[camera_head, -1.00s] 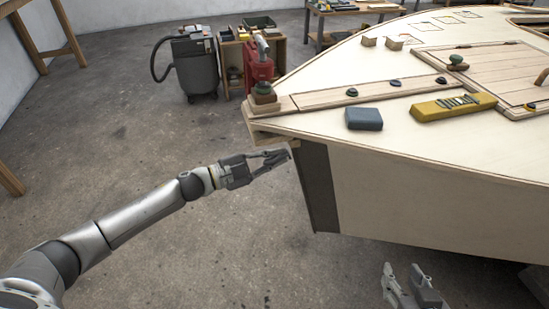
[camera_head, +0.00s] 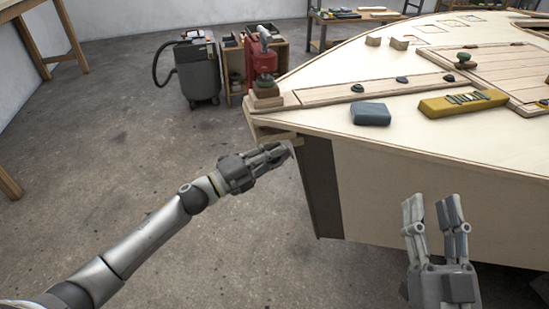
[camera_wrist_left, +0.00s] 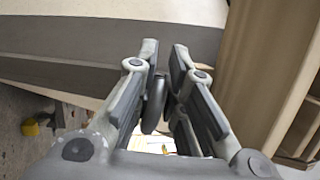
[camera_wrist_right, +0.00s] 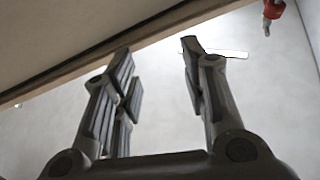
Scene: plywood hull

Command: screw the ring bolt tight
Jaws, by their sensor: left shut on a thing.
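The ring bolt (camera_wrist_left: 154,104) shows in the left wrist view as a dark ring edge between the fingers; its shank and seat are hidden. My left gripper (camera_head: 284,151) is at the bow of the hull, just under the deck's front corner, and is shut on the ring bolt. In the left wrist view, my left gripper (camera_wrist_left: 163,85) has its two fingers on either side of the ring. My right gripper (camera_head: 431,208) is open and empty beside the hull's side, fingers pointing up. In the right wrist view, my right gripper (camera_wrist_right: 158,70) shows wide-spread fingers.
The plywood hull (camera_head: 400,192) fills the right side. A grey vacuum (camera_head: 198,70) stands behind.

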